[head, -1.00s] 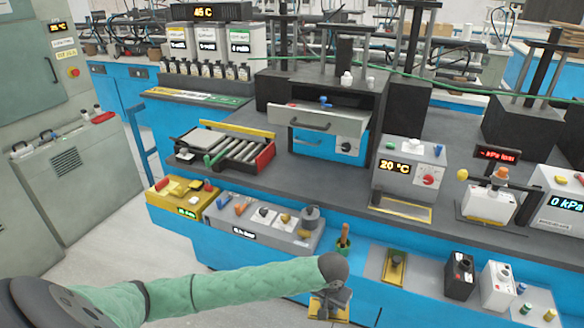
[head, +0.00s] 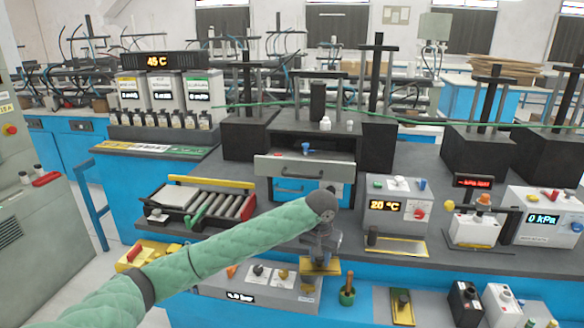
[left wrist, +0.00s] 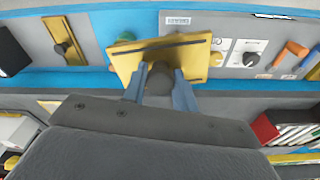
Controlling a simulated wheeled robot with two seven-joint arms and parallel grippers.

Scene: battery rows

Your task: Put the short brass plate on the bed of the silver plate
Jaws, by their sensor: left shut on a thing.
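My left gripper (head: 321,250) is shut on a flat brass plate (head: 320,267), held above the front edge of the bench beside the grey knob panel. The left wrist view shows the same plate (left wrist: 160,60) across the fingers, with dark slots along its edges. A silver-grey unit (head: 398,205) reading 20 °C stands further back to the right; a low flat bed with a yellow edge (head: 397,244) lies at its front. My right gripper is not in view.
A green cup (head: 347,297) with a brown handle stands just right of the held plate. Another brass piece (head: 403,307) lies on a grey panel at front right. A roller tray (head: 208,206) is at left.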

